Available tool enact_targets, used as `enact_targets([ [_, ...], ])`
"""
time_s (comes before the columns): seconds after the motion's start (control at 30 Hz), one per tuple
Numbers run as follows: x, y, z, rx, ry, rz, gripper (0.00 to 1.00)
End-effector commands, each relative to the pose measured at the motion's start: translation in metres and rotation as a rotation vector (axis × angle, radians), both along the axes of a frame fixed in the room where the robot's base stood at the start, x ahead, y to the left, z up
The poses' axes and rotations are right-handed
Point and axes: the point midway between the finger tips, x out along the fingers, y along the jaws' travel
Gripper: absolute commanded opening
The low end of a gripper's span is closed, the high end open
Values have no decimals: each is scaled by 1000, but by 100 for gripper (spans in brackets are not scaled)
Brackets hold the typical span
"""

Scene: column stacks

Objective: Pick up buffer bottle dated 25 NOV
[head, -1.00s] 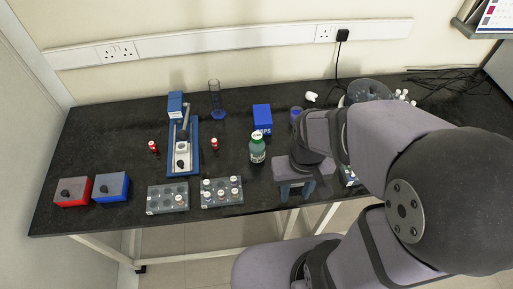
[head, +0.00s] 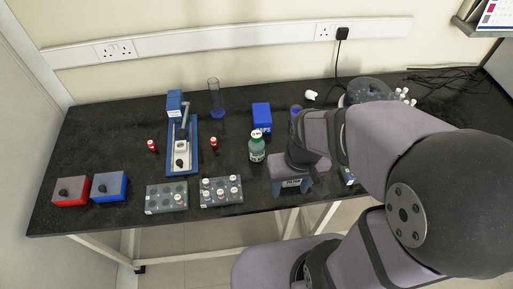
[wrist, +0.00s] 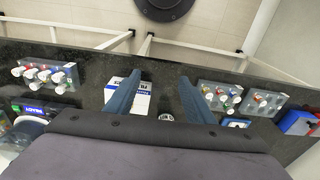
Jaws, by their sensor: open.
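A green bottle (head: 257,149) with a white cap and white label stands upright mid-bench. Its date is too small to read, and I see no other bottle clearly like it. My gripper (head: 292,190) is to its right and nearer the bench's front edge, apart from it. In the wrist view my gripper (wrist: 160,78) has its two blue fingers spread with nothing held. My arm hides part of the bench's right side.
A white-and-blue box (wrist: 140,98) lies below the fingers. Vial racks (head: 221,191) (head: 166,197) stand left along the front edge. A blue box (head: 261,116) is behind the bottle. Another vial rack (wrist: 45,75) is at left in the wrist view.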

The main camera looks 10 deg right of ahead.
Motion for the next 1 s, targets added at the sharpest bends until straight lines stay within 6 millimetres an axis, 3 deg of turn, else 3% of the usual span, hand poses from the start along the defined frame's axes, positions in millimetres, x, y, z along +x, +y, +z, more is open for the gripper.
enact_targets([
  [0.1, 30, 19, -21, 35, -130, 44, 49],
  [0.27, 91, 56, -35, 90, -415, 114, 49],
  [0.4, 139, 83, -26, 106, -690, 148, 49],
  [0.5, 163, 93, -15, 97, -866, 152, 49],
  [0.7, 188, 99, -4, 52, -1137, 107, 49],
  [1.0, 189, 82, -17, -62, -1413, -42, 49],
])
